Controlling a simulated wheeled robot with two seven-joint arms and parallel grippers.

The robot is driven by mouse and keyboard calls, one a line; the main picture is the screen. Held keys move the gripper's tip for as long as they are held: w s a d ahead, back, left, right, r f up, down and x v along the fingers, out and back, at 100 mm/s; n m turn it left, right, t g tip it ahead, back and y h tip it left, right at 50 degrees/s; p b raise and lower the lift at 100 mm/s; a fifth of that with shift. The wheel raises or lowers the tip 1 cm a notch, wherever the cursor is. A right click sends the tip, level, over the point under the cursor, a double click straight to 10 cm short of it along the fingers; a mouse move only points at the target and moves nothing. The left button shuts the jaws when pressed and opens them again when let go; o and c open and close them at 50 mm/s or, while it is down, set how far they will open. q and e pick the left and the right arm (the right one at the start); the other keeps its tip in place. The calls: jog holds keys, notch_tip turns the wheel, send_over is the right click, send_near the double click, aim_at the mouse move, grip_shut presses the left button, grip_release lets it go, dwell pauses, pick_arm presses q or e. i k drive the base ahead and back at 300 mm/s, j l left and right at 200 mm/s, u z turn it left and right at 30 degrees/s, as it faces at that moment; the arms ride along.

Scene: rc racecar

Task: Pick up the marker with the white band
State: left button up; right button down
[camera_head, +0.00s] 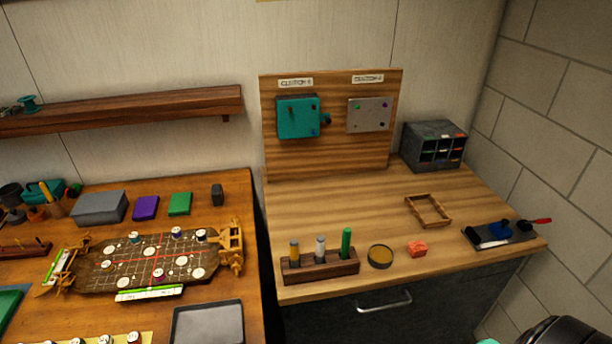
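A dark wooden block holder (333,268) stands near the front edge of the right-hand table. It holds three upright marker-like sticks. The left one is amber-brown (294,252), the middle one is grey-white (320,247), and the right one is green (346,241) and stands tallest. The lower ends are hidden in the holder. The frame is too coarse to tell for sure which one carries a white band; the middle one looks palest. Neither of my gripper fingertips shows.
Right of the holder lie a round dark dish (380,256), a red block (417,249), a wooden frame (428,211) and a dark tray with tools (499,235). A backboard (331,155) and a grey cubby box (434,147) stand behind. The tabletop behind the holder is clear.

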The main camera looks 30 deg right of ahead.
aim_at(320, 242)
jog(key=z, duration=0.2)
jog(key=j+z, duration=0.95)
jog(key=j, duration=0.25)
jog(key=k, duration=0.05)
